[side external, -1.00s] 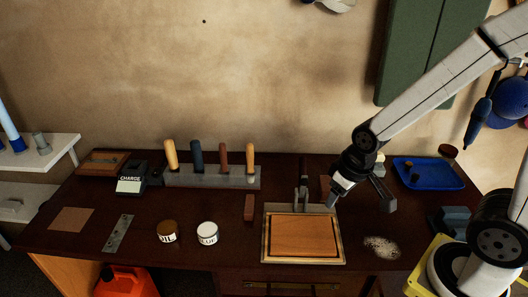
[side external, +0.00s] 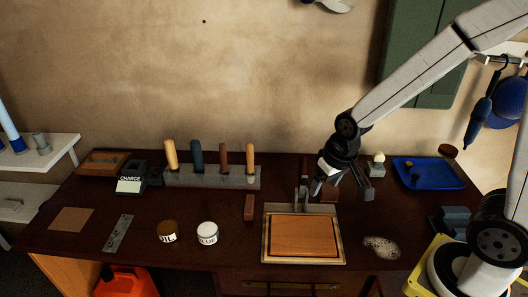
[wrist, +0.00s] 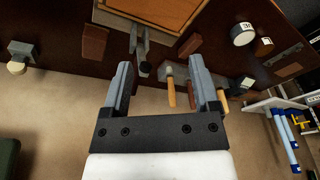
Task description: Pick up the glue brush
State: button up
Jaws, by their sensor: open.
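I cannot tell which thing is the glue brush. Several upright handles stand in a grey rack (side external: 212,180) at the back left of the bench: a tan one (side external: 170,155), a dark blue one (side external: 197,156), a reddish-brown one (side external: 224,158) and a light wooden one (side external: 250,157). A white jar labelled GLUE (side external: 207,236) stands in front of the rack. My gripper (side external: 342,190) is open and empty above the bench, right of the rack. In the wrist view, wooden handles (wrist: 170,92) show beyond and between the fingers (wrist: 160,82).
A wooden board (side external: 305,236) lies at front centre, with an upright metal fixture (side external: 303,185) behind it, near my gripper. A brown OIL jar (side external: 167,234) stands left of the glue. A blue tray (side external: 428,174) and a cream knob (side external: 378,158) are at the right.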

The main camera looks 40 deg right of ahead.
jog(key=w+d+m, duration=0.2)
jog(key=w+m, duration=0.9)
jog(key=w, duration=0.8)
jog(key=m+g, duration=0.1)
jog(key=m, duration=1)
send_over(249, 154)
jog(key=s+d, duration=0.1)
jog(key=s, duration=0.1)
notch_tip(249, 154, down, 3)
jog(key=shift+w+d+f+m+g+y, duration=0.25)
jog(key=shift+w+m, duration=0.25)
jog(key=shift+m, duration=0.25)
jog(key=shift+w+d+f+m+g+y, duration=0.1)
jog(key=shift+w+f+m+y, duration=0.25)
jog(key=shift+m, duration=0.4)
jog(key=shift+w, duration=0.1)
jog(key=shift+w+a+f, duration=0.15)
jog(key=shift+f, duration=1.2)
jog(key=shift+f, duration=0.1)
jog(key=shift+w+a+f, duration=0.15)
jog(key=shift+f, duration=1.05)
jog(key=shift+w+a+f, duration=0.15)
jog(key=shift+f, duration=1.05)
